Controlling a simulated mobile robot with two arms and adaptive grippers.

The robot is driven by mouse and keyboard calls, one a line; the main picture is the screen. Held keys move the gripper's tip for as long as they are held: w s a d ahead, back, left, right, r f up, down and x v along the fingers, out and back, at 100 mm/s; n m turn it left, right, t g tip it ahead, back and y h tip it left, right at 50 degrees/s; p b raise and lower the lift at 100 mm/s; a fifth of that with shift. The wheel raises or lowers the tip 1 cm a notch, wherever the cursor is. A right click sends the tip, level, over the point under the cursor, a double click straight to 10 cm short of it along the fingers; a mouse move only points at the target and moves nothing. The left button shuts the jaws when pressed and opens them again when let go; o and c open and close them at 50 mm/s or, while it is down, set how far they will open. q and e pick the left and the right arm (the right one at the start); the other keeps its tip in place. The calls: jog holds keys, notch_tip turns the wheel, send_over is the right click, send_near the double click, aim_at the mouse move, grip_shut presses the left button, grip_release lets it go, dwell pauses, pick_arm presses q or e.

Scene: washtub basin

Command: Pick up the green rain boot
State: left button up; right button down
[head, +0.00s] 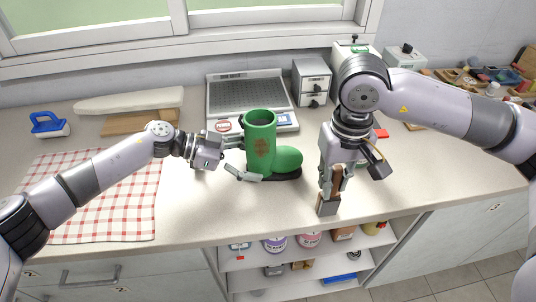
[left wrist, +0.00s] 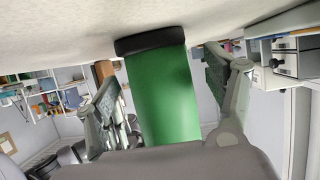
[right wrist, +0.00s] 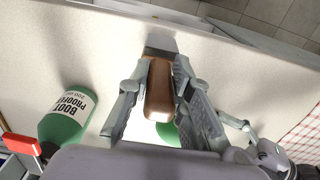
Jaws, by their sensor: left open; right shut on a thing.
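The green rain boot (head: 260,150) stands upright on the counter, its toe pointing right and its dark sole down. A brown patch marks its shaft. My left gripper (head: 237,157) is open at the boot's left side. In the left wrist view the green shaft (left wrist: 163,100) shows between the spread fingers, with a gap at each side. My right gripper (head: 333,182) is right of the boot's toe, near the counter's front. It is shut on a brown-handled tool (right wrist: 160,90) with a grey flat end, held pointing down.
A green boot proofer bottle (right wrist: 66,120) stands near my right gripper. Behind the boot is a scale-like device (head: 248,90) and a grey box (head: 311,80). A checkered cloth (head: 110,190) lies at left, with a blue-handled brush (head: 49,124) beyond it. Open shelves lie below the counter's front edge.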

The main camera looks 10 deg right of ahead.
pick_arm(q)
jog(key=shift+a, duration=0.1)
jog(key=shift+c, duration=1.2)
pick_arm(e)
jog(key=shift+s+a+r, duration=0.1)
pick_arm(q)
jog(key=shift+r, duration=0.1)
jog(key=c, duration=0.9)
